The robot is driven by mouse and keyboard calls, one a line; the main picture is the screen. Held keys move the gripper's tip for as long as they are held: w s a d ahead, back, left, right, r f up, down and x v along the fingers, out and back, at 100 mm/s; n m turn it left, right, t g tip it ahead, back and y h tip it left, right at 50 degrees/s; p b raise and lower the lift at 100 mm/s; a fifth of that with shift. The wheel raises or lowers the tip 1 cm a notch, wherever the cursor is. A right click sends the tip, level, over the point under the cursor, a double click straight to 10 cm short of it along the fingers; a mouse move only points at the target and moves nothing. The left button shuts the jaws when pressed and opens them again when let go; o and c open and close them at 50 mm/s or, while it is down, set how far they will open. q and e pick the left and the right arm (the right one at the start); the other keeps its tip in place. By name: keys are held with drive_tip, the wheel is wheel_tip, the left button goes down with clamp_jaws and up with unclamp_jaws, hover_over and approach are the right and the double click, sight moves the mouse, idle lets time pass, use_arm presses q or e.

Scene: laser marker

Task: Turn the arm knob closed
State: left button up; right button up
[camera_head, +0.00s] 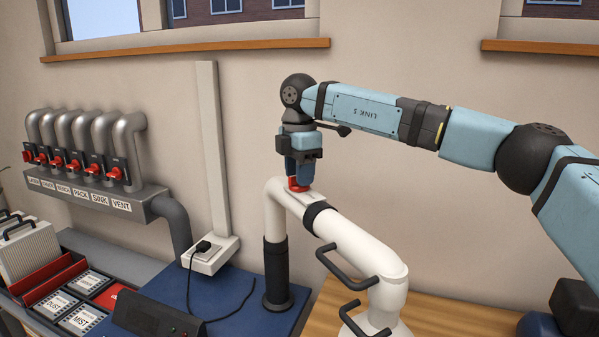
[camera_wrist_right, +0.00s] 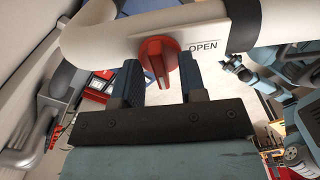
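The arm knob (camera_head: 299,185) is a red knob on the white extraction arm (camera_head: 335,228). In the right wrist view the knob (camera_wrist_right: 160,60) shows as a red disc with a raised grip bar, beside the printed word OPEN. My right gripper (camera_head: 300,172) points down at the knob from above. In the wrist view the fingers of my right gripper (camera_wrist_right: 161,82) are apart, one on each side of the grip bar, with gaps visible. My left gripper is not in the head view. A small blue and dark shape at the right of the wrist view may be it, too small to read.
Black handles (camera_head: 347,270) stick out from the white arm's lower part. A grey manifold (camera_head: 100,193) with several red valves is on the left wall.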

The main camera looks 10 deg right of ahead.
wheel_tip(320, 180, up, 14)
idle(0.5)
drive_tip(key=shift+f, duration=0.1)
